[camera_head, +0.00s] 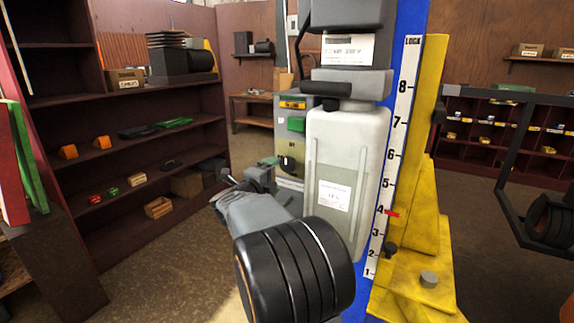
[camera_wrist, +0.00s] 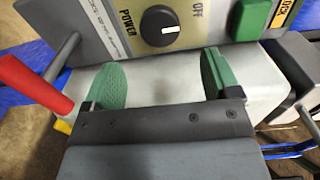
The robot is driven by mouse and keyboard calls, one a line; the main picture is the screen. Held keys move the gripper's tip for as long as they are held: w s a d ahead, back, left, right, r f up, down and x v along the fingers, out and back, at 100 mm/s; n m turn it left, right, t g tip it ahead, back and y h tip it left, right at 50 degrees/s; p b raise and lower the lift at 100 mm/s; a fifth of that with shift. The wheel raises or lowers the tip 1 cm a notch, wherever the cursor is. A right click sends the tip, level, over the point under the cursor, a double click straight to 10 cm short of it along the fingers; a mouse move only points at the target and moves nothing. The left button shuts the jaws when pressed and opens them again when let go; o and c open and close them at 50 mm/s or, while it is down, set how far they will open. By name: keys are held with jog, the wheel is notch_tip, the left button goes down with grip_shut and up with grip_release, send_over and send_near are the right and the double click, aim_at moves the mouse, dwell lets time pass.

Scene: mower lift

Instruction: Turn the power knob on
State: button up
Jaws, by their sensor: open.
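The power knob (camera_wrist: 160,26) is a round black dial with a white mark, on a control panel between the words POWER and OFF in the wrist view. Its white mark points toward the OFF side. My gripper (camera_wrist: 158,80) is open and empty, with its two green finger pads apart, just below the knob in the picture and not touching it. In the head view the grey control box (camera_head: 291,150) stands behind my arm. A dark round shape low on its face may be the knob, but it is too small to tell.
A green button (camera_wrist: 252,18) sits right of the knob, and a red-handled lever (camera_wrist: 35,85) sticks out at the left. In the head view, a white tank (camera_head: 345,135) and a yellow post (camera_head: 415,200) stand right of the box. Shelves (camera_head: 150,140) line the left.

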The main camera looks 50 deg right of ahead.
aim_at(286, 165)
jog(key=p+x, duration=0.1)
jog(key=x, duration=0.8)
jog(key=shift+d, duration=0.1)
jog(key=c, duration=0.9)
